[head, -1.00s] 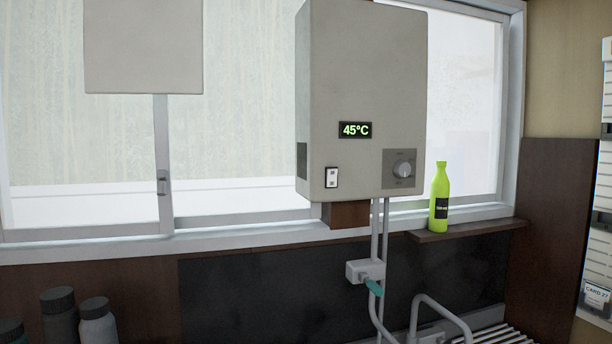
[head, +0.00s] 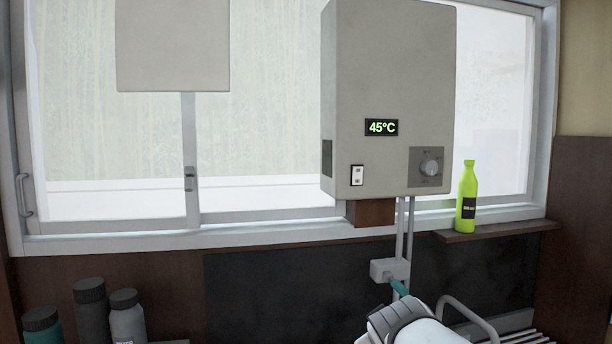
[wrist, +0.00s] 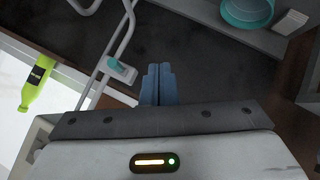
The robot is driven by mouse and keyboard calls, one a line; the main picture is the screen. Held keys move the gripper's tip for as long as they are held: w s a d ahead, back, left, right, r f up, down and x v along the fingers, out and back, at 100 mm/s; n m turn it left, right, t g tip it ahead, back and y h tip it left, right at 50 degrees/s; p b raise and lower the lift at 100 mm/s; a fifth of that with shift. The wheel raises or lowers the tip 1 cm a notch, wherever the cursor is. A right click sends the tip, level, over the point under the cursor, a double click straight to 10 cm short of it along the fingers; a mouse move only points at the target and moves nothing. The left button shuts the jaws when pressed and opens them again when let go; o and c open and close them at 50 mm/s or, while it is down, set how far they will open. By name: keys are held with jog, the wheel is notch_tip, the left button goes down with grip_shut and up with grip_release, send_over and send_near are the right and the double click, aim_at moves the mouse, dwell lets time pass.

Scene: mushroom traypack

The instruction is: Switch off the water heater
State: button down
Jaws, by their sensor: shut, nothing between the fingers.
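The water heater (head: 388,60) is a grey box mounted in front of the window. Its display (head: 381,127) is lit and reads 45°C. A small white rocker switch (head: 357,175) sits at its lower left front, and a round dial (head: 430,168) at its lower right. My gripper (wrist: 158,84) shows in the wrist view with its blue fingers together and nothing between them. In the head view only a white part of my arm shows at the bottom, below the heater; the fingers are not visible there. No clear view of the switch shows in the wrist view.
Pipes run down from the heater to a fitting (head: 390,270) with a teal lever (head: 398,286). A green bottle (head: 467,200) stands on a ledge right of the heater. Several dark and grey bottles (head: 126,318) stand at lower left. A teal bowl (wrist: 247,12) shows in the wrist view.

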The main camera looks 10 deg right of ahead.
aim_at(359, 170)
jog(key=w+d+r+n+t+y, duration=0.1)
jog(key=w+r+n+t+y, duration=0.1)
jog(key=r+n+t, duration=0.2)
jog(key=w+d+r+n+t+y, duration=0.1)
jog(key=r+n+t, duration=0.4)
jog(key=r+n, duration=0.6)
notch_tip(359, 170, up, 10)
jog(key=shift+w+d+f+t+y, duration=0.25)
jog(key=shift+w+t+y, duration=0.05)
jog(key=shift+w+y, duration=0.3)
jog(key=w+p, duration=0.1)
jog(key=w, duration=0.3)
jog(key=w+r, duration=0.1)
jog(key=w, duration=0.4)
jog(key=w+p, duration=0.1)
jog(key=w, duration=0.4)
jog(key=shift+r+p, duration=0.3)
jog(key=shift+r, duration=0.05)
jog(key=shift+r, duration=0.15)
